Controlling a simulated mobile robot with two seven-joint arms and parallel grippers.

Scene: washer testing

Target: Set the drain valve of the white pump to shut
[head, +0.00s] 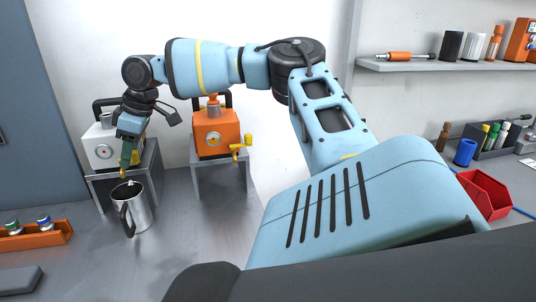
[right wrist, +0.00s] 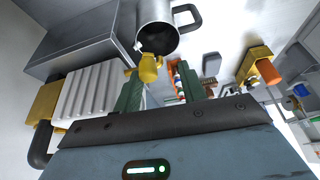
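The white pump (head: 100,150) stands on a metal stand at the left in the head view. Its ribbed white side (right wrist: 92,92) fills the left of the right wrist view. Its yellow drain valve (right wrist: 149,68) shows just past my fingertips, nearest the left one. My right gripper (head: 127,155) points down at the pump's front right. In the right wrist view its two green fingers (right wrist: 161,88) are apart, with nothing visibly clamped between them. In the head view the gripper hides most of the valve, and the handle's setting cannot be told. My left gripper is not in view.
A steel mug (head: 138,212) stands below the valve. An orange pump (head: 217,136) with a yellow valve (head: 240,149) stands on another stand to the right. An orange tray (head: 36,237) with small bottles lies front left. Bench between tray and mug is clear.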

